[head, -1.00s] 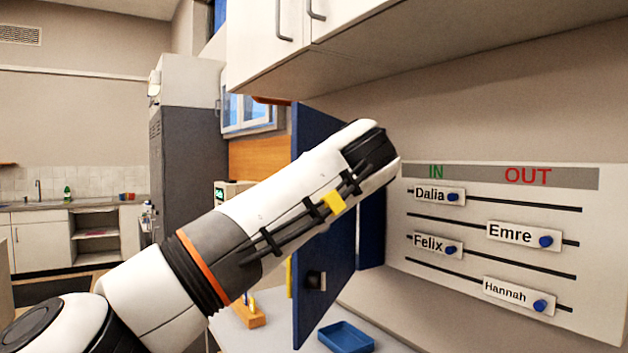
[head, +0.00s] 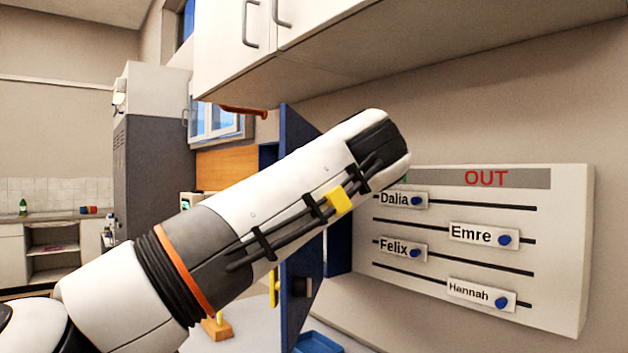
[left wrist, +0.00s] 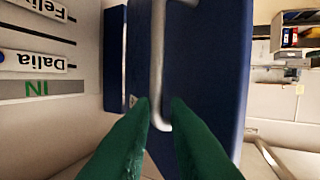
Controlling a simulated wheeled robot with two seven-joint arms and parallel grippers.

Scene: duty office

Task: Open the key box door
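The key box door (head: 298,320) is a dark blue panel standing out from the wall, with a small black fitting (head: 301,287) low on it. A narrower blue part of the box (head: 339,245) lies nearer the wall, with a gap between the two. My left arm covers the middle of the door and hides its gripper in the head view. In the left wrist view, the door (left wrist: 212,70) carries a grey bar handle (left wrist: 158,60). My left gripper (left wrist: 160,103) has its green fingers apart, one on each side of the handle's end; contact is unclear. My right gripper is not in view.
An in/out name board (head: 560,260) is on the wall right of the box. White cupboards (head: 228,50) hang above. A blue tray (head: 318,343) lies on the counter below, near a wooden stand (head: 216,327). A grey locker (head: 150,170) stands behind.

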